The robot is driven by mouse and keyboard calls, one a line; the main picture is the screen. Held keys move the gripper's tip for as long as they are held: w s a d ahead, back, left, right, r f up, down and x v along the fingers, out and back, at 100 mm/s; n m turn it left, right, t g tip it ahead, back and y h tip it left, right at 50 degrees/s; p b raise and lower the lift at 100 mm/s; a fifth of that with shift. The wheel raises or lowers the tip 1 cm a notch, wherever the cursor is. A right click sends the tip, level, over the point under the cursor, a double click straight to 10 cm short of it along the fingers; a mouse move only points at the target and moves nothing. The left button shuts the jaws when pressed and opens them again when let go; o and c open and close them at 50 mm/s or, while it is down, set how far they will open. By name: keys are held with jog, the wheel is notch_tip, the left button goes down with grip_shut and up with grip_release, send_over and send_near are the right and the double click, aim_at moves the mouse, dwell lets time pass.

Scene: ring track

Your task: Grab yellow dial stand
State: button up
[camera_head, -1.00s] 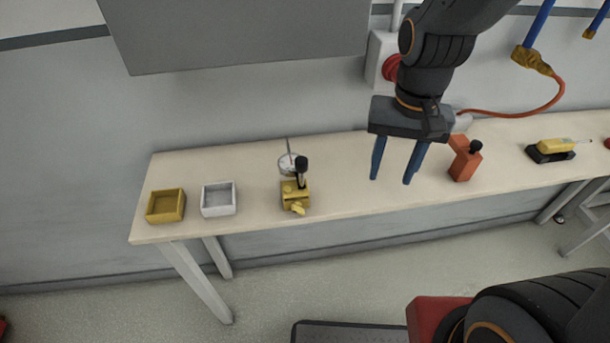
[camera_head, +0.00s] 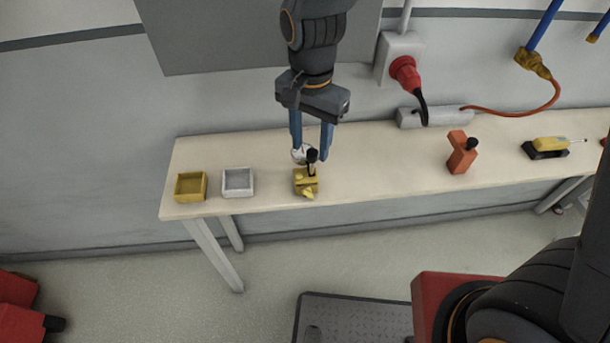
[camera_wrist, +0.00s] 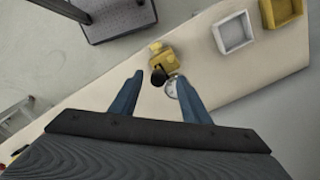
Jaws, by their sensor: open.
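The yellow dial stand (camera_head: 306,184) stands on the bench near its front edge, with a black knob on top and a round white dial (camera_head: 300,154) behind it. In the wrist view the yellow dial stand (camera_wrist: 164,62) lies beyond the fingertips, with its black knob and the dial (camera_wrist: 172,88) between the two fingers. My gripper (camera_head: 312,157) is open and empty, pointing down over the back of the stand. The wrist view shows the same open gripper (camera_wrist: 156,78). In the head view its fingers partly hide the dial.
A white tray (camera_head: 238,182) and a yellow tray (camera_head: 190,186) sit left of the stand. An orange block-shaped tool (camera_head: 461,153) and a yellow tool on a black base (camera_head: 549,147) stand to the right. A grey power strip (camera_head: 436,117) lies at the wall. The bench (camera_head: 390,175) between is clear.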

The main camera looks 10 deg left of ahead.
aim_at(312, 151)
jog(key=shift+d+f+p, duration=0.2)
jog(key=shift+f+p, duration=0.25)
jog(key=shift+f, duration=1.55)
grip_shut()
jog(key=shift+w+r, duration=0.1)
